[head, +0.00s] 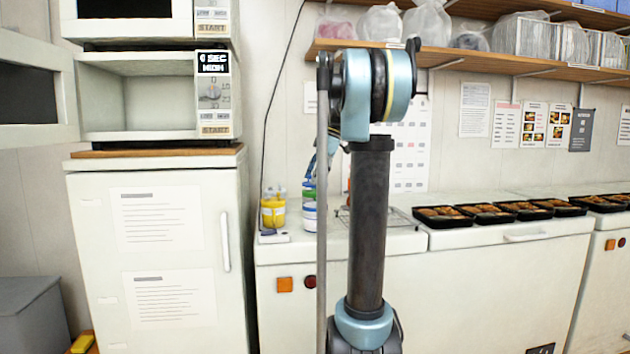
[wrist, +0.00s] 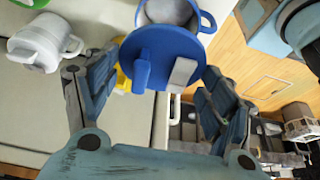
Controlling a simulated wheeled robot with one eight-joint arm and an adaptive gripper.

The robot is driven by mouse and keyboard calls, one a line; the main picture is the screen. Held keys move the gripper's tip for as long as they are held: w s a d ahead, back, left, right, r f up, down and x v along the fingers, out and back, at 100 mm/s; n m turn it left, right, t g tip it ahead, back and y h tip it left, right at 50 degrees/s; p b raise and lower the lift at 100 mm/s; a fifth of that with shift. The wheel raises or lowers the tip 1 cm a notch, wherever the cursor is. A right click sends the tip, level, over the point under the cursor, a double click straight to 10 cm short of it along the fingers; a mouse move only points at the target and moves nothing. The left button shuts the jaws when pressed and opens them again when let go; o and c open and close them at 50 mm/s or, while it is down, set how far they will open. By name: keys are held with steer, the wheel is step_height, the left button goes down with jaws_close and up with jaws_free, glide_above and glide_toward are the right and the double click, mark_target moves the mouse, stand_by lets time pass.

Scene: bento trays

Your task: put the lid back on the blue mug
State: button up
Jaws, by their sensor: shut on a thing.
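In the wrist view, my gripper (wrist: 160,66) has its two fingers on either side of a round blue lid (wrist: 160,45) and is shut on it. A blue bar and a grey bar show on the lid's near side; I cannot tell what each is. The blue mug (wrist: 207,20) is at the top edge, open, with a grey inside and a handle on its right. The lid overlaps the mug in the picture; whether they touch I cannot tell.
A white mug (wrist: 38,42) stands at left in the wrist view. Several black food trays (head: 443,217) line the counter at right. An open microwave (head: 140,95) stands at left.

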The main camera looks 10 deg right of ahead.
steer(key=shift+f, duration=0.15)
steer(key=shift+f, duration=3)
steer(key=shift+f, duration=0.15)
stand_by(0.4)
steer(key=o, duration=1.1)
steer(key=shift+r, duration=3.55)
